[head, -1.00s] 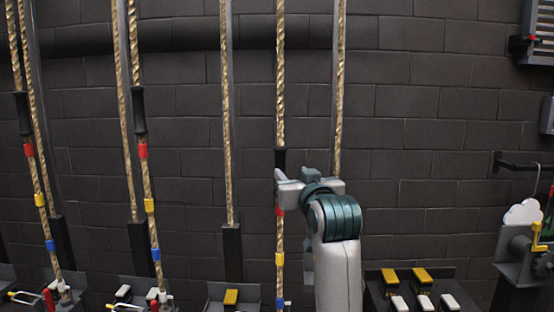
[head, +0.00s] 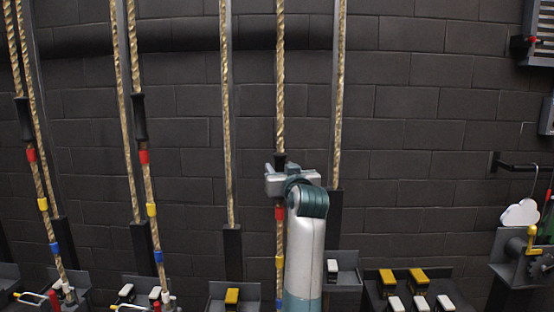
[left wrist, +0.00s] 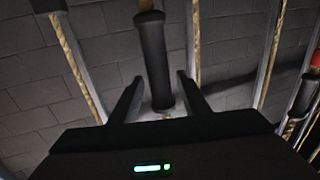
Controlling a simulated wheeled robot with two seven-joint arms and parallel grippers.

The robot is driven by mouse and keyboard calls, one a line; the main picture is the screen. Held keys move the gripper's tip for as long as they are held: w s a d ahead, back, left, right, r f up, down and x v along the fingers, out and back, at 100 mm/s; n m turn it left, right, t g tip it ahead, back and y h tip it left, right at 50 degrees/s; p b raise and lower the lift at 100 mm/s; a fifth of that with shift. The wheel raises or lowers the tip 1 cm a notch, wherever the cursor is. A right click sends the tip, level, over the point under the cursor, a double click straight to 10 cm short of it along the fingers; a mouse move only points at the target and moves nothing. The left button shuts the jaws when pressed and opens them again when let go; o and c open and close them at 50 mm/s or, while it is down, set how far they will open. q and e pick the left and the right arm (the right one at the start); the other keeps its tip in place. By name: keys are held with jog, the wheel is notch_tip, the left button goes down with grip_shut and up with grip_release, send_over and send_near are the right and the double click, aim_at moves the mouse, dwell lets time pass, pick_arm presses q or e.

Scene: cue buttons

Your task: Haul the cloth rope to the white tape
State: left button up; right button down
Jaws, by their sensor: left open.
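The rope (head: 280,80) hangs in front of the dark wall at the middle of the head view. Its black sleeve (head: 280,158) is mostly hidden behind my left gripper (head: 287,174). Below are red tape (head: 279,213), yellow tape (head: 279,261) and, low down, blue tape. No white tape shows on this rope in view. In the left wrist view the black sleeve (left wrist: 153,55) stands upright between the two open fingers of my left gripper (left wrist: 158,92). I cannot tell whether they touch it. My right gripper is not in view.
Two more taped ropes with black sleeves (head: 140,118) hang at left, with whitish bands (head: 68,288) near their bottoms. Boxes with yellow and white switches (head: 420,276) line the bottom. A crank unit (head: 530,248) and a white cloud shape (head: 520,212) are at right.

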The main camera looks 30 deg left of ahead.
pick_arm(q)
jog(key=shift+p+x, duration=0.7)
jog(key=shift+x, duration=1.7)
jog(key=shift+c, duration=0.3)
grip_shut()
